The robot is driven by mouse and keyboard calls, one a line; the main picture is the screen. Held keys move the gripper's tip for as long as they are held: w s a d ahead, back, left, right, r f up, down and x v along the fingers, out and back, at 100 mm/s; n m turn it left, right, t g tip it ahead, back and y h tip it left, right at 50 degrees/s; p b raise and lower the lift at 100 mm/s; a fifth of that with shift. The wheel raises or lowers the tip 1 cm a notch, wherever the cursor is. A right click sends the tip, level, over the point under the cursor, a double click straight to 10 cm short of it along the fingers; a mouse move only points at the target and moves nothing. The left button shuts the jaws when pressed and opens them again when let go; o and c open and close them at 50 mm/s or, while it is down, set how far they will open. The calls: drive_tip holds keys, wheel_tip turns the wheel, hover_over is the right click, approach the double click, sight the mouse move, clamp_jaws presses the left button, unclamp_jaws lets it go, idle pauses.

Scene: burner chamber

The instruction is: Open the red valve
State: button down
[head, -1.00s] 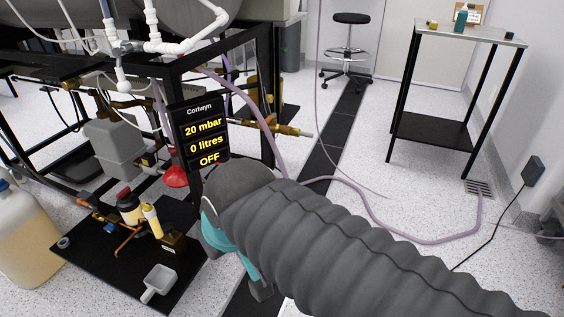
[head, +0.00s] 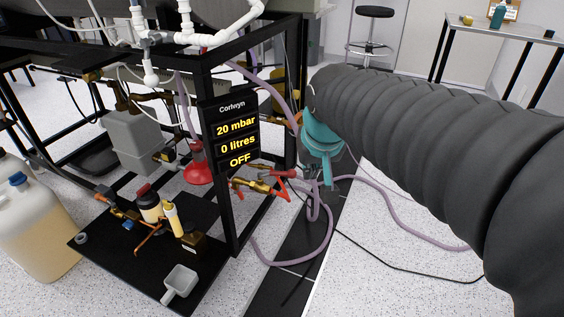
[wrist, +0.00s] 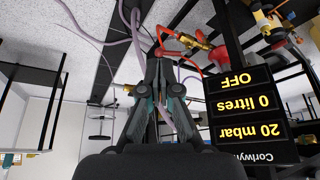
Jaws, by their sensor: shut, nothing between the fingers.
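A red valve handle (head: 280,173) sits on brass fittings (head: 252,186) at the frame's front corner, just below the display panel. In the wrist view the red handle (wrist: 161,38) is right by the fingertips, with the brass fittings (wrist: 188,41) to its right. My gripper (head: 318,192) is shut and empty, pointing down just right of the handle in the head view. In the wrist view its fingers (wrist: 157,55) come together near the red part. I cannot tell whether they touch it.
The display panel (head: 235,137) reads 20 mbar, 0 litres, OFF. A purple hose (head: 395,220) loops over the floor. A black tray (head: 120,262) with small fittings lies front left, beside a large jug (head: 38,235). A side table (head: 505,33) stands at the back right.

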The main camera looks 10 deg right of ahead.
drive_tip(key=w+f, duration=0.2)
drive_tip(key=w, duration=1.2)
drive_tip(key=m+g+b, duration=0.1)
drive_tip(key=m, duration=0.1)
hover_over(281, 174)
drive_tip(key=w, duration=0.2)
wheel_tip(281, 174, down, 7)
wheel_tip(281, 174, down, 10)
drive_tip(key=b, duration=0.2)
drive_tip(key=shift+d+f, duration=0.25)
drive_tip(key=shift+s+a+h+b, duration=0.15)
drive_tip(key=shift+s+b, duration=0.05)
drive_tip(key=shift+s, duration=0.5)
drive_tip(key=shift+s+a+h+b, duration=0.1)
drive_tip(key=shift+s+h+b, duration=0.1)
drive_tip(key=shift+s, duration=0.45)
drive_tip(key=shift+f, duration=0.1)
